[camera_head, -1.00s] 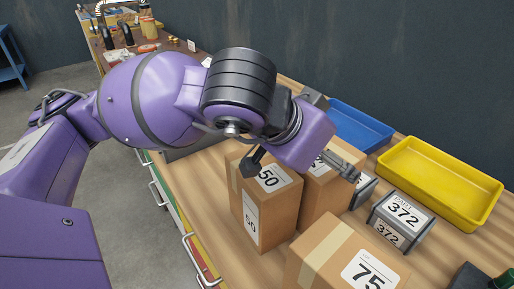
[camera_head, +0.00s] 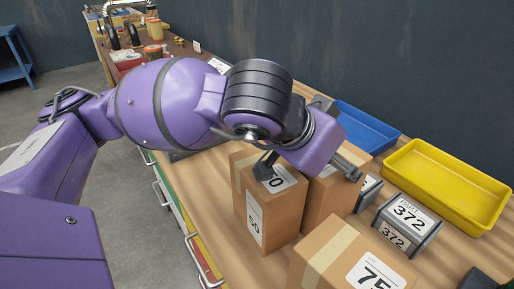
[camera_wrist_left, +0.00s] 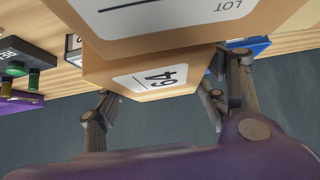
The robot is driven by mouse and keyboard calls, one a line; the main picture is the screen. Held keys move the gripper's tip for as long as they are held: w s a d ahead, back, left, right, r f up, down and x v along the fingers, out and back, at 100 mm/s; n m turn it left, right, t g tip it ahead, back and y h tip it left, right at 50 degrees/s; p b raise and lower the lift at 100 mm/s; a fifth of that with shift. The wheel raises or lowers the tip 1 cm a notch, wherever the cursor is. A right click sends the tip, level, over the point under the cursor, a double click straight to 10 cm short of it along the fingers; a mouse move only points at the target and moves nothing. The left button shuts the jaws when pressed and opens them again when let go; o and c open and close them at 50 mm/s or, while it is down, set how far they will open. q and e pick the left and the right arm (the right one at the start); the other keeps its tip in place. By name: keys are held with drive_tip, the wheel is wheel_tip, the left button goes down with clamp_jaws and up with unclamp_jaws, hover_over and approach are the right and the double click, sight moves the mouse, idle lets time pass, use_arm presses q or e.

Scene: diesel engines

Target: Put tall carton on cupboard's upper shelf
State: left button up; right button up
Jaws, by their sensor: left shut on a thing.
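The tall carton (camera_head: 326,205) is brown cardboard with a white label on top. It stands on the workbench behind and right of another brown carton marked 50 (camera_head: 270,212). My left gripper (camera_head: 307,168) reaches over its top from behind the purple wrist, one finger on each side. Part of the carton's top is hidden by the wrist. In the left wrist view the carton (camera_wrist_left: 108,68) is between the two fingers of my left gripper (camera_wrist_left: 162,100), with a white label that seems to read 64. My right gripper and the cupboard's upper shelf are not in view.
A carton marked 75 (camera_head: 325,254) stands in front. A grey part marked 372 (camera_head: 408,223) sits to the right. A yellow tray (camera_head: 440,206) and a blue tray (camera_head: 362,128) lie by the wall. Bench drawers with handles (camera_head: 163,195) run along the left.

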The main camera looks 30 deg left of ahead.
use_arm(q)
drive_tip(key=shift+r, duration=0.1)
drive_tip(key=c, duration=0.5)
drive_tip(key=shift+w+r, duration=0.1)
drive_tip(key=shift+r, duration=0.05)
drive_tip(key=shift+c, duration=1.1)
